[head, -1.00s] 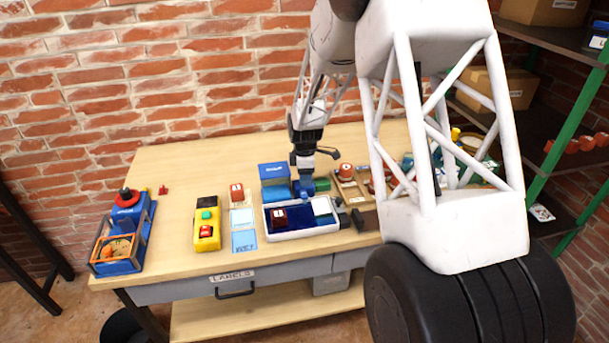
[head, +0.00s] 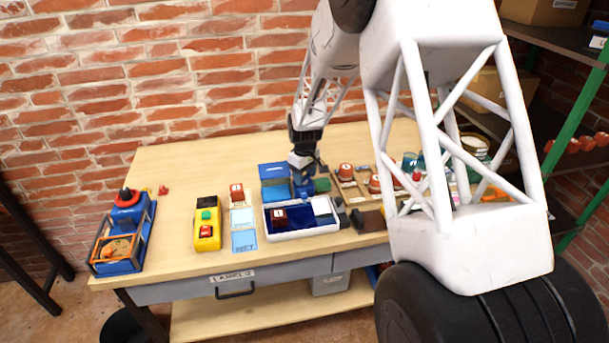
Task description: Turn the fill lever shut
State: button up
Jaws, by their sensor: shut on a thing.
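My gripper (head: 304,175) is at the back middle of the bench, pointing down. Its fingers are shut on the top of a small blue fitting (head: 306,190), which I take to be the fill lever on its valve. The fitting stands between a blue open-lidded box and a dark green block. The fingers and wrist hide most of the lever, so I cannot tell its exact angle.
A white tray with a dark blue lining (head: 295,231) lies just in front. A blue box (head: 274,173) stands close left, and a wooden board with red-topped parts (head: 346,171) close right. A yellow button box (head: 207,230) is farther left.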

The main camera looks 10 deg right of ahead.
aim_at(305, 176)
jog(key=m, duration=0.6)
jog(key=shift+m, duration=0.3)
dwell(0.4)
jog(key=o, duration=0.9)
jog(key=shift+o, duration=0.2)
jog(key=shift+r, duration=0.15)
jog(key=shift+r, duration=3.9)
